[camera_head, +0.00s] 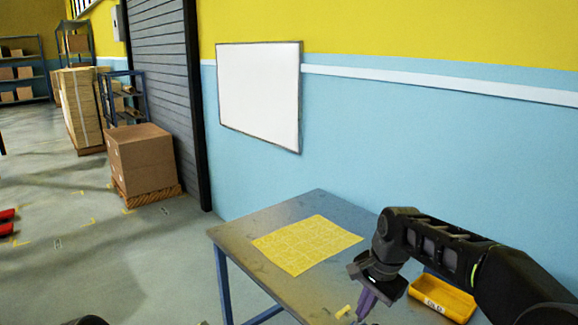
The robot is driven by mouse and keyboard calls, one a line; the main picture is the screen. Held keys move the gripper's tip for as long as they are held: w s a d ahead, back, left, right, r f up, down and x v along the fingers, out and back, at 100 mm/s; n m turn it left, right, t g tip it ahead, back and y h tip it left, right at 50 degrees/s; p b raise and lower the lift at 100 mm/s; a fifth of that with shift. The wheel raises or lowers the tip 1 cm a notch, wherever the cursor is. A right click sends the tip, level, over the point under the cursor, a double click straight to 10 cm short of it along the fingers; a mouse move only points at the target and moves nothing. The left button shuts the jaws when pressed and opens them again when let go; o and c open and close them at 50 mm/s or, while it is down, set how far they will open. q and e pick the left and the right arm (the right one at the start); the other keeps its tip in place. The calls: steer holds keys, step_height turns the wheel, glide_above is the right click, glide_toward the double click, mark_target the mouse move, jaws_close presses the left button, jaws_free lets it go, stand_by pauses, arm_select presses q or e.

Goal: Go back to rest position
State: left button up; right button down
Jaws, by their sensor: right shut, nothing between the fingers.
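My right arm comes in from the right edge and bends down over the metal table (268,219). My right gripper (366,302) points down above the table's near part, its fingers shut and empty. Its tips are close to the bottom edge of the view. My left gripper is not in view; a dark rounded shape, too cropped to identify, shows at the bottom left. A yellow gridded sheet (307,243) lies flat on the table, left of the right gripper and apart from it.
A labelled yellow bin (441,297) sits on the table, partly behind my right arm. A small yellow piece (343,312) lies near the right gripper. A whiteboard (259,95) hangs on the wall.

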steer(key=w+a+f+n+t+y, duration=0.1)
steer(key=w+a+f+n+t, duration=0.2)
steer(key=a+f+n, duration=0.4)
steer(key=s+a+f+n+y, duration=0.1)
steer(key=s+f, duration=0.3)
steer(key=f, duration=0.4)
steer(key=s+a+f, duration=0.1)
steer(key=s+f, duration=0.3)
steer(key=f, duration=0.4)
steer(key=s+f+g, duration=0.1)
steer(key=s+f, duration=0.3)
steer(key=s, duration=0.5)
steer(key=s+f+g, duration=0.1)
steer(key=s+f, duration=0.4)
steer(key=s, duration=0.4)
steer(key=s+f+g, duration=0.2)
steer(key=s+f, duration=0.3)
steer(key=s, duration=0.4)
steer(key=shift+s+a+y, duration=0.25)
steer(key=shift+y, duration=0.05)
